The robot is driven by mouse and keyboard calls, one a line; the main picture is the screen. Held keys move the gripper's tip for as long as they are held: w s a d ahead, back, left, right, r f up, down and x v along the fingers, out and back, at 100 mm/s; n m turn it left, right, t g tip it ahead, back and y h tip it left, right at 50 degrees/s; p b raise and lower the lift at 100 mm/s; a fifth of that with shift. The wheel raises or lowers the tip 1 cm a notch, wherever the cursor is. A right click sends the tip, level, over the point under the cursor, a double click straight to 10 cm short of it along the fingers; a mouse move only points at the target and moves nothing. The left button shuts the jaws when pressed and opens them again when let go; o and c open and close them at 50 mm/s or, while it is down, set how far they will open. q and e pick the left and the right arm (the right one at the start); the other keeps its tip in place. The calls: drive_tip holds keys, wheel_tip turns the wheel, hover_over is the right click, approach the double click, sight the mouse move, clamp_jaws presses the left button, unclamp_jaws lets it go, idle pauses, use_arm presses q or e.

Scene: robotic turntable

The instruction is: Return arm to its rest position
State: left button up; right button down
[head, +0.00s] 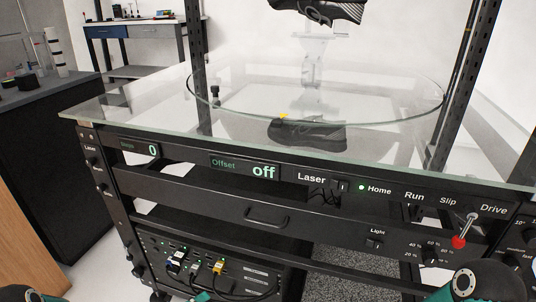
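Neither gripper shows in the head view. Only a dark and teal part of my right arm (482,284) shows at the bottom right. A small part of my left arm (30,293) shows at the bottom left edge. The turntable rig's black front panel (190,178) faces me, with Run, Slip and Drive labels. A lever with a red tip (459,242) hangs below the Drive label, close above my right arm in the picture. A small green light (361,187) glows beside Home. The Offset display (264,171) reads off.
A round glass plate (400,112) lies on the glass top (110,108). A dark shoe (320,8) is held above it on a clear stand, with its reflection below. Dark uprights flank it. A dark counter (50,150) stands left. Electronics with cables (215,268) sit underneath.

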use_arm(q)
drive_tip(key=d+g, duration=0.1)
drive_tip(key=d, duration=0.7)
drive_tip(key=s+d+f+m+g+y, duration=0.1)
drive_tip(key=s+d+f+g+y, duration=0.2)
drive_tip(key=s+f+y, duration=0.15)
drive_tip(key=s+a+f+m+g+y, duration=0.1)
drive_tip(key=s+f+m+g, duration=0.2)
drive_tip(key=s, duration=0.6)
drive_tip(key=s+a+f+m+g+y, duration=0.2)
drive_tip(key=s+m+g, duration=0.15)
drive_tip(key=s, duration=0.45)
wheel_tip(320, 180, up, 38)
drive_tip(key=p, duration=3.8)
drive_tip(key=shift+p, duration=0.35)
drive_tip(key=shift+f, duration=0.1)
drive_tip(key=shift+c, duration=0.4)
